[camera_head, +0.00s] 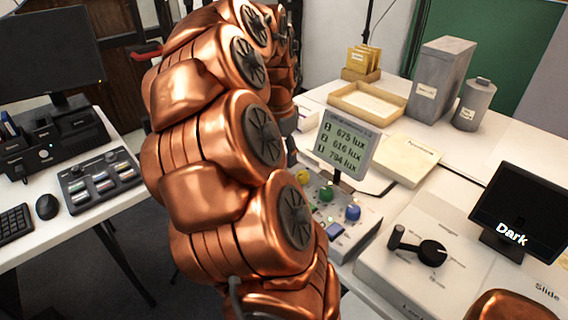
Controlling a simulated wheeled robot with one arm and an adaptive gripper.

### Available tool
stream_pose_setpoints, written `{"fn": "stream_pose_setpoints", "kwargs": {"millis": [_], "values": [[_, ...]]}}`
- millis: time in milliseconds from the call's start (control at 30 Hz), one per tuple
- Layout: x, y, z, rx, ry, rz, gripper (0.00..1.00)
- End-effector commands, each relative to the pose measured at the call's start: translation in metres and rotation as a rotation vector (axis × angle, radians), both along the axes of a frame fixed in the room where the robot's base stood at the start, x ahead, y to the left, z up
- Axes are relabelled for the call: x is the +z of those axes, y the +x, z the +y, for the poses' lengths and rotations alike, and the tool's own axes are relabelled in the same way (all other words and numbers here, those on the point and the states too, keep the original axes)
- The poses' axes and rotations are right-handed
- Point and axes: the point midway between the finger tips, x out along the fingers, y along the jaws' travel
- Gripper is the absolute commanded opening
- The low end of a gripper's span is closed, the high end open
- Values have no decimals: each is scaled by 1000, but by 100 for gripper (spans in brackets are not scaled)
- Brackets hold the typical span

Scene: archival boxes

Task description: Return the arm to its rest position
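My copper-coloured arm (225,150) fills the middle of the view, rising from the bottom edge to the top as a chain of rounded joints with dark round caps. It stands in front of the gap between the two tables and hides part of both. Another copper part of mine (502,306) shows at the bottom right edge.
The left desk holds a monitor (45,55) and mouse (47,206).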

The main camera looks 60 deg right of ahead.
Motion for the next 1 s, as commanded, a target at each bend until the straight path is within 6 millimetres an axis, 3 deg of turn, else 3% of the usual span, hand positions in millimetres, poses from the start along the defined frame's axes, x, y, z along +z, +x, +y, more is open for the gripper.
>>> {"fn": "stream_pose_setpoints", "kwargs": {"millis": [933,1000], "values": [[7,0,1,-1,-1,0,52],[12,3,9,27,1,1,52]]}}
